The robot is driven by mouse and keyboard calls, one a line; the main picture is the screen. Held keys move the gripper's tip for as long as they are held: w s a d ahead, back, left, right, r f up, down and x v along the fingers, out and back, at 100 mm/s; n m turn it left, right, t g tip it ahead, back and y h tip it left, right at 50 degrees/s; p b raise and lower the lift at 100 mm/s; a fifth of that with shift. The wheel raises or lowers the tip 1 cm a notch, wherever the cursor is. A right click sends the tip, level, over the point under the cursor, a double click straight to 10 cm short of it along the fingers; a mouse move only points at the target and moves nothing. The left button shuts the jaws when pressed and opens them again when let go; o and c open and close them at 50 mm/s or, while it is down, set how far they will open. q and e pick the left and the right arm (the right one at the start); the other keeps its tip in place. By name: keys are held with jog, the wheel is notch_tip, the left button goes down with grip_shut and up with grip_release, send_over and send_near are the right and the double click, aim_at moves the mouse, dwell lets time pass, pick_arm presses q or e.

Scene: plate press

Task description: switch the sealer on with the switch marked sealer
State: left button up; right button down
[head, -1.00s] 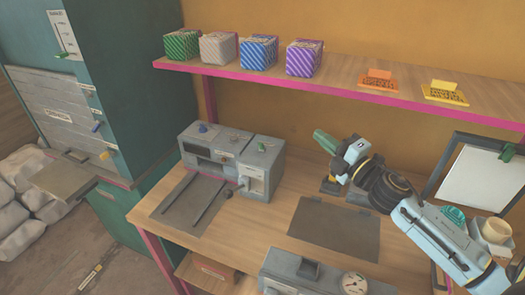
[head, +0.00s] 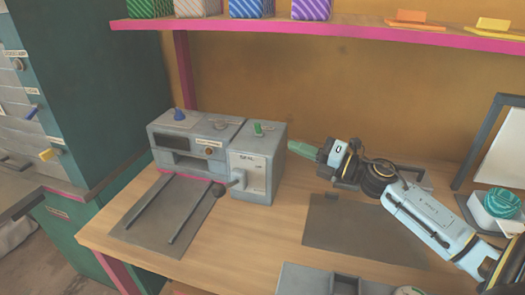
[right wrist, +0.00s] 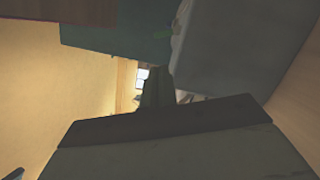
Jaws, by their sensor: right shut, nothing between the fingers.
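The grey machine (head: 205,140) stands at the back left of the bench. Its right-hand box (head: 262,182) has front lettering that seems to begin "SEAL". A small green switch (head: 258,128) stands on top of this box. A blue knob (head: 179,114) is on the machine's left top. No label by these reads clearly. My right gripper (head: 292,147) is shut and empty, its green fingertips just right of the box's upper edge; I cannot tell whether they touch. In the right wrist view the gripper (right wrist: 155,88) points at a grey surface. My left gripper is out of view.
A pink-edged shelf (head: 350,34) runs above. A flat grey mat (head: 350,230) lies under my right arm. A gauge unit (head: 330,282) is at the front.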

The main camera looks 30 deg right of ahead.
aim_at(263, 144)
jog(key=x, duration=0.8)
jog(key=shift+w+f+p, duration=0.1)
jog(key=shift+w+p, duration=0.05)
jog(key=shift+p, duration=0.15)
jog(key=shift+w+a, duration=0.35)
jog(key=shift+w, duration=0.3)
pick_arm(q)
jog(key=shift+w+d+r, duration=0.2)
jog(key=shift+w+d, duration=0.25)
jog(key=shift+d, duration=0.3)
pick_arm(e)
jog(key=shift+w+a, duration=0.15)
jog(key=shift+w, duration=0.05)
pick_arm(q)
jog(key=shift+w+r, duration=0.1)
